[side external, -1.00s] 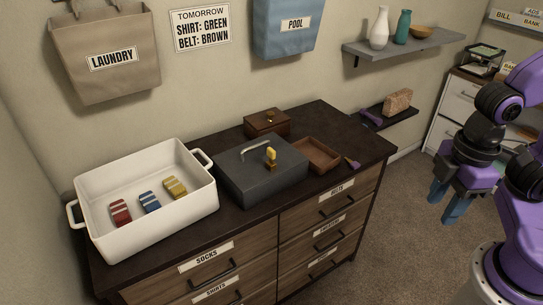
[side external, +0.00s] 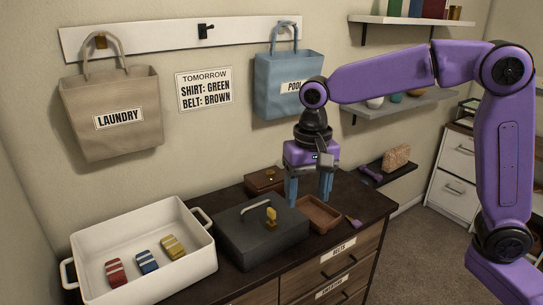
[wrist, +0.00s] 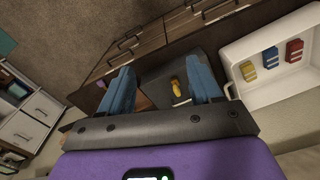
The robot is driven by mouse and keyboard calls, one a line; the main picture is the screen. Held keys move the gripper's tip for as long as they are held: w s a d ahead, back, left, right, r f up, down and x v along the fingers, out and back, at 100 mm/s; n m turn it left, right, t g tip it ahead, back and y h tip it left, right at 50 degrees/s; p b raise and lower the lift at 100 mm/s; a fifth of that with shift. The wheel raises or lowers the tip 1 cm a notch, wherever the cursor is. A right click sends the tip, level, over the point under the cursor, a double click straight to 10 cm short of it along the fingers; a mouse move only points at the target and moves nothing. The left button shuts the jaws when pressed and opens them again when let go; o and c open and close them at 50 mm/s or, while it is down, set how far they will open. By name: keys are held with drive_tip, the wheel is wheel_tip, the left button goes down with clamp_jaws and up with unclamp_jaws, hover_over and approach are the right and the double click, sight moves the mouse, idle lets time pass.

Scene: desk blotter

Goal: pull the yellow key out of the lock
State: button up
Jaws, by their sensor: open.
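The yellow key (side external: 271,214) stands upright in a lock on top of the dark grey box (side external: 245,238), near its front right part. The key also shows in the wrist view (wrist: 177,87), between my fingers and nearer the right one. My gripper (side external: 309,197) hangs with its blue fingers pointing down, to the right of the key and higher, over the area of the open brown tray (side external: 334,222). The fingers are apart with nothing between them. The key is not touched. The lock itself is small and partly hidden by the key.
The grey box has a pale lid handle (side external: 257,207). A white tub (side external: 190,262) with folded red, blue and yellow items stands left. A wooden box (side external: 262,180) sits behind. A small purple object (side external: 354,222) lies at the dresser's right edge. Bags hang on the wall.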

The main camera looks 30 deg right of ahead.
drive_tip(key=w+m, duration=0.7)
drive_tip(key=w, duration=0.4)
drive_tip(key=m, duration=0.7)
hover_over(272, 209)
drive_tip(key=f, duration=0.1)
wheel_tip(272, 209, down, 18)
drive_tip(key=shift+a+r, duration=0.1)
drive_tip(key=shift+r, duration=0.1)
drive_tip(key=c, duration=1.1)
drive_tip(key=shift+r, duration=3.35)
drive_tip(key=shift+r, duration=0.1)
drive_tip(key=shift+r, duration=1.4)
